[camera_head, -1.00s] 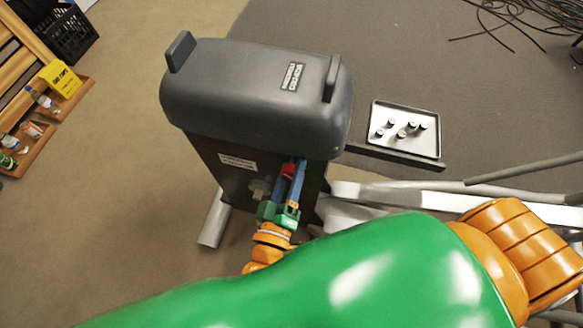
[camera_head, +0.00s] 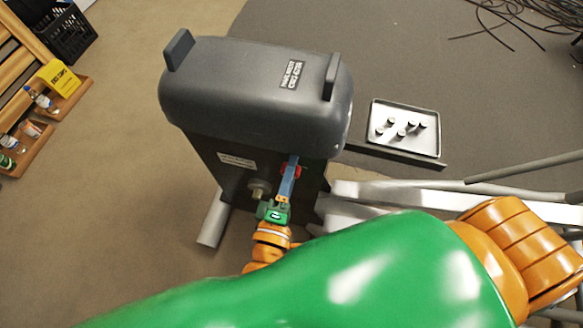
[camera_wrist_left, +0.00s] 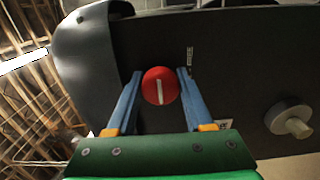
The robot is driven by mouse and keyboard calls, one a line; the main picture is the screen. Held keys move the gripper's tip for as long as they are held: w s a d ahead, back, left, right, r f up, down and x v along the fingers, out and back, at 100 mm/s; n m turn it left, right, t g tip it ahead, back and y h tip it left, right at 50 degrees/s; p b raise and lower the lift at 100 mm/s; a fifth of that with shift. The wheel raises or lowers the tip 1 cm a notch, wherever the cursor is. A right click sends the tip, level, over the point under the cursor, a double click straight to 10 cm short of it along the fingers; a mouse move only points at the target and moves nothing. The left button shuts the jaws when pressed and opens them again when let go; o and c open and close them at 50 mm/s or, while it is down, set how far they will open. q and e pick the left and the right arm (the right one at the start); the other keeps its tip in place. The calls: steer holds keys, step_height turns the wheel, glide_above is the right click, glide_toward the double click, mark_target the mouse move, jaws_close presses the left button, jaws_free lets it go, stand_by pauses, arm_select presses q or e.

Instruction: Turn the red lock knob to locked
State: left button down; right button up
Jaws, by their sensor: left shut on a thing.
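The red lock knob (camera_wrist_left: 160,87) is round, with a white line across its face, and sits on the dark side panel of the grey-topped machine housing (camera_head: 255,95). In the wrist view the line runs nearly upright, slightly tilted. My left gripper (camera_head: 289,166) has its two blue fingers on either side of the knob, shut on it. In the head view the fingers overlap and hide most of the knob; only red edges (camera_head: 297,170) show. A small pale label (camera_wrist_left: 189,62) is beside the knob, too small to read. My right gripper is not in view.
A pale round fitting (camera_head: 259,188) juts from the panel left of my gripper. A grey tray (camera_head: 432,149) with several small cylinders lies at right. White machine bars (camera_head: 375,192) run to the right. A wooden rack (camera_head: 42,145) stands far left.

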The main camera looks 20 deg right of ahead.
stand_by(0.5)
arm_select(q)
steer(key=shift+c, duration=1.6)
jaws_free()
steer(key=v, duration=0.7)
